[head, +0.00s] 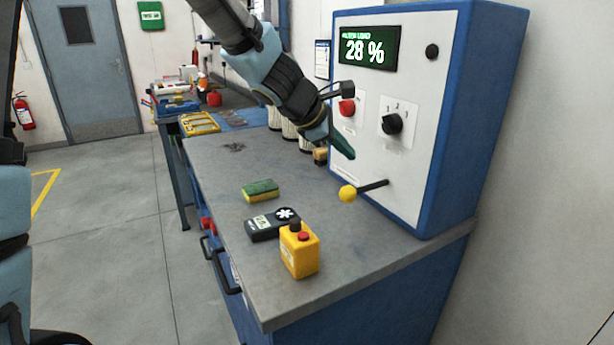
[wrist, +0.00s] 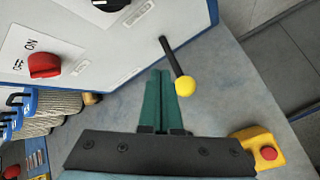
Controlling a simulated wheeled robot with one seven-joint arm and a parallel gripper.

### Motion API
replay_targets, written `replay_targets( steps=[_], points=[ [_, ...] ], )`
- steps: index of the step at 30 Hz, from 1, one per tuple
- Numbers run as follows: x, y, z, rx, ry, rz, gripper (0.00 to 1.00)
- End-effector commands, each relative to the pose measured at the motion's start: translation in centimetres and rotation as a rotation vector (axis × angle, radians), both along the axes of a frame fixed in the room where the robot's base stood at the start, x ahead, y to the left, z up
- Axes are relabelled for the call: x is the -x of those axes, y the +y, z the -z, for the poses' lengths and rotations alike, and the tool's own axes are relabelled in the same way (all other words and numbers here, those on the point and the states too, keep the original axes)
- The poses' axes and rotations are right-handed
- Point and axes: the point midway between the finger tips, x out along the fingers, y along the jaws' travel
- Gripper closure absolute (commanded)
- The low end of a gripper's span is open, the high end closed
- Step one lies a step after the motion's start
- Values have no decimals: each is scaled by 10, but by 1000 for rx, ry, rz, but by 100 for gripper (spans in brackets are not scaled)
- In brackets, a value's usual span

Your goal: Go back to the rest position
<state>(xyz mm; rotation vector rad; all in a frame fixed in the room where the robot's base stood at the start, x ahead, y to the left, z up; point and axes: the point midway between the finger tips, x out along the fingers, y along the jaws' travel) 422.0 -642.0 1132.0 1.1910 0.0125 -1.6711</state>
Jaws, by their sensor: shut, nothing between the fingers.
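My gripper (head: 342,146) is shut and empty. It hangs above the grey workbench top (head: 215,155), in front of the blue and white control cabinet (head: 420,180). In the wrist view its green fingers (wrist: 160,100) lie together, and their tips appear close to the black lever with a yellow ball knob (wrist: 186,87). In the head view the yellow knob (head: 348,194) is below the fingertips. I cannot tell the exact gap between them.
The cabinet carries a red switch (head: 347,107), a black dial (head: 392,123) and a display reading 28 %. On the bench are a sponge (head: 260,190), a dark meter (head: 270,223) and a yellow button box (head: 299,250). Filter cylinders (head: 289,128) stand behind my gripper. Floor at left is clear.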

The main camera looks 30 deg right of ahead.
Motion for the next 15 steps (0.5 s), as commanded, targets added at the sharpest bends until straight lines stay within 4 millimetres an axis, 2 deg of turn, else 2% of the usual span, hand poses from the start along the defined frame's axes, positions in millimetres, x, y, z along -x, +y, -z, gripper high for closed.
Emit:
replay_targets(
  steps=[5, 8, 11, 14, 15],
  points=[
    [0, 1, 0, -1, -1, 0, 100],
    [-8, 12, 4, -20, -30, 12, 100],
    [-27, 45, 14, -78, -111, 51, 100],
    [-53, 102, 31, -181, -227, 123, 100],
    [-62, 129, 38, -231, -273, 162, 100]
  ],
)
